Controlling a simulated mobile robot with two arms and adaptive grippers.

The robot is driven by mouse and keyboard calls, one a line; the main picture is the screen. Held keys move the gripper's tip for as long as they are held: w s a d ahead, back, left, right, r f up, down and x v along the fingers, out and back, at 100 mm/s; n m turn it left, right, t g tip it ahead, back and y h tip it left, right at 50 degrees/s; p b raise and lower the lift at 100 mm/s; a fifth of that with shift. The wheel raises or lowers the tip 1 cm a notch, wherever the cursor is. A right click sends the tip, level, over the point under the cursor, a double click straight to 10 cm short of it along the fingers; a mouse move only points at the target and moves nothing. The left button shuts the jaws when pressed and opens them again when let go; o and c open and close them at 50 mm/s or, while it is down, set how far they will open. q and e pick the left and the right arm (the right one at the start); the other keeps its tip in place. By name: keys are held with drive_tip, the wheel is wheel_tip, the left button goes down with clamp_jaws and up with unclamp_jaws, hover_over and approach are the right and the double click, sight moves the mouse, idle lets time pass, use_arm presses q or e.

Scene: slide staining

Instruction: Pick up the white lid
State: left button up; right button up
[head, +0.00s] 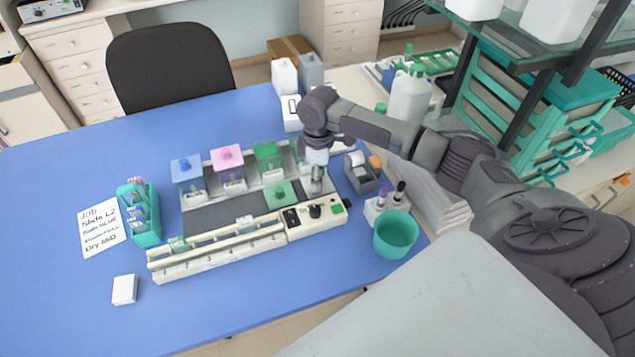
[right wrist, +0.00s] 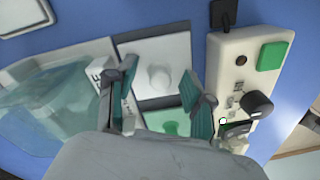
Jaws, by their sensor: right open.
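The white lid (right wrist: 178,65) shows in the right wrist view as a pale square plate with a round knob (right wrist: 159,78). In the head view my right gripper hides most or all of it. My right gripper (head: 317,188) points down over the right end of the staining station. In the right wrist view its two fingers (right wrist: 160,80) are open, one on either side of the knob, with nothing held. I cannot tell whether they touch the lid. My left gripper is not in view.
A green lid (head: 280,194) lies close to the white lid. Glass jars with blue (head: 186,168), pink (head: 228,157) and green (head: 268,154) lids stand behind. A control box (head: 316,220) with a knob is in front. A green cup (head: 396,234) stands at the right.

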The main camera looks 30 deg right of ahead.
drive_tip(key=shift+c, duration=1.3)
clamp_jaws()
